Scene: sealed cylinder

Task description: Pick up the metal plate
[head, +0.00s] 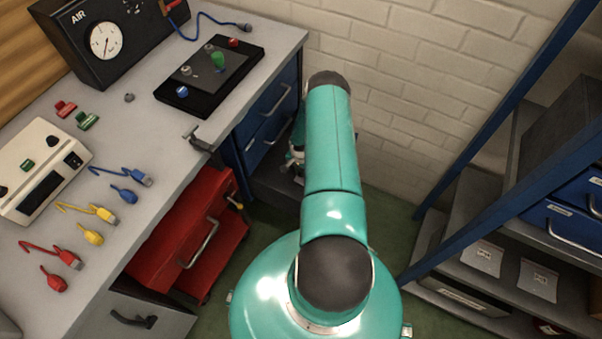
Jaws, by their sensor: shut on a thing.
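My gripper (296,158) is low beside the blue drawer unit, mostly hidden behind my teal arm. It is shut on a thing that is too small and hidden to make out. A small pale patch (299,180) shows just below it, and I cannot tell whether this is the metal plate. No other thing in view can be clearly told as the metal plate.
The grey workbench (150,130) on the left carries a black gauge box (103,40), a black board with knobs (212,72), a white device (40,170) and coloured plugs. A red drawer cabinet (185,235) stands below. Blue-framed shelves (500,125) stand right; green floor lies between.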

